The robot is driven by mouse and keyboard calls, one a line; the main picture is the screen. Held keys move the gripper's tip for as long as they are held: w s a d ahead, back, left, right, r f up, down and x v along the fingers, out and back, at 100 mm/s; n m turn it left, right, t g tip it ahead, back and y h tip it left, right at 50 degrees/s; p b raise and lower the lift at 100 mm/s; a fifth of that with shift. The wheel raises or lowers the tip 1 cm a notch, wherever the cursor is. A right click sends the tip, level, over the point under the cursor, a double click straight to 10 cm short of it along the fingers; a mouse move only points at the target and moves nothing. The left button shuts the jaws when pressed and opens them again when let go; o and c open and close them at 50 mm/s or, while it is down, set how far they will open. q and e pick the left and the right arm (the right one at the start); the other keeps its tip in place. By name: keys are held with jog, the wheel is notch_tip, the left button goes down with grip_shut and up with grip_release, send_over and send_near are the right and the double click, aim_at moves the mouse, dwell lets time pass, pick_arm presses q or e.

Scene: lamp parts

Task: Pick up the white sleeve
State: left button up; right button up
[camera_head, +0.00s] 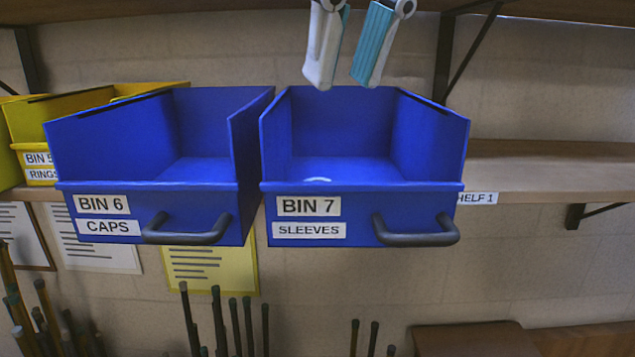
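A small white curved edge (318,180), likely the top of the white sleeve, shows just above the front wall inside the blue bin labelled BIN 7 SLEEVES (365,200). The rest of it is hidden behind that wall. My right gripper (342,81) comes down from the top of the picture, above the back part of this bin. Its two white and teal fingers are apart with nothing between them. My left gripper is not in view.
Blue BIN 6 CAPS (120,185) stands close on the left, with a yellow bin (30,125) beyond it. Dark handles (415,238) stick out from the blue bins' fronts. Shelf 1 (550,175) is bare to the right. Another shelf edge runs overhead.

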jog(key=f, duration=0.1)
jog(key=s+f+b, duration=0.1)
jog(key=f, duration=0.1)
jog(key=shift+s+a, duration=0.15)
jog(key=shift+a, duration=0.2)
jog(key=x, duration=0.2)
jog(key=w+x, duration=0.1)
jog(key=x, duration=0.2)
jog(key=shift+r+b, duration=0.15)
jog(key=shift+b, duration=0.25)
jog(key=shift+p+x, duration=0.35)
jog(key=shift+x, duration=0.6)
jog(key=x, duration=0.3)
jog(key=shift+s, duration=0.1)
jog(key=c, duration=0.5)
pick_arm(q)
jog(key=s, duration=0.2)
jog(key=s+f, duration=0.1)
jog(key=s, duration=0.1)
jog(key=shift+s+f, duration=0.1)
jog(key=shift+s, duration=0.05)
